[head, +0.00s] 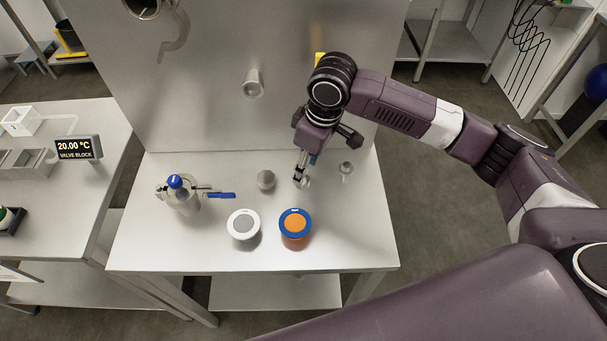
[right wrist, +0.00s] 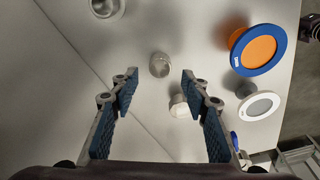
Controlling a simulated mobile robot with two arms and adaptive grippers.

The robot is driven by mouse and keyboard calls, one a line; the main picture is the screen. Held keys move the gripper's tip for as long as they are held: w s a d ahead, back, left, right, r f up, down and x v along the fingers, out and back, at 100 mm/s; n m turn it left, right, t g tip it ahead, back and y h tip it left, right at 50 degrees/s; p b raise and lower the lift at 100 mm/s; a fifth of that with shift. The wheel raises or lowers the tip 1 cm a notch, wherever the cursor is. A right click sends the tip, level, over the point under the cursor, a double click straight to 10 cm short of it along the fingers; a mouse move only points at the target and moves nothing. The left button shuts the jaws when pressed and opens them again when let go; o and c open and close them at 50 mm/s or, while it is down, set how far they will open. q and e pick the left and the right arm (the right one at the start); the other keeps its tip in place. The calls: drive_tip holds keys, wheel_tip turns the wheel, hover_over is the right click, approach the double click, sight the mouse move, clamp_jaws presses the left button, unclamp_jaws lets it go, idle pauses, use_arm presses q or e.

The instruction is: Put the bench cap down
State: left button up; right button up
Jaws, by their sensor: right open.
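My right gripper (head: 300,180) is open and points down at the bench. In the right wrist view its two blue-padded fingers (right wrist: 159,82) stand wide apart. A small metal cap (right wrist: 160,65) shows between and just beyond the fingertips, with visible gaps on both sides. In the head view this cap (head: 305,183) is partly hidden by the fingers and appears to be on the bench. A second small metal piece (head: 266,180) stands to its left, close to one finger in the wrist view (right wrist: 179,106). I cannot tell for certain which is the bench cap. My left gripper is out of view.
A jar with a blue-rimmed orange lid (head: 295,222) and a white-lidded jar (head: 243,224) stand in front. A blue-handled valve vessel (head: 181,194) is left. Another metal fitting (head: 346,168) is right. A metal wall (head: 225,100) with a stub rises behind.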

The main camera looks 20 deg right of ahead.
wheel_tip(320, 180, up, 7)
drive_tip(key=s+d, duration=0.1)
drive_tip(key=shift+r, duration=0.2)
idle(0.5)
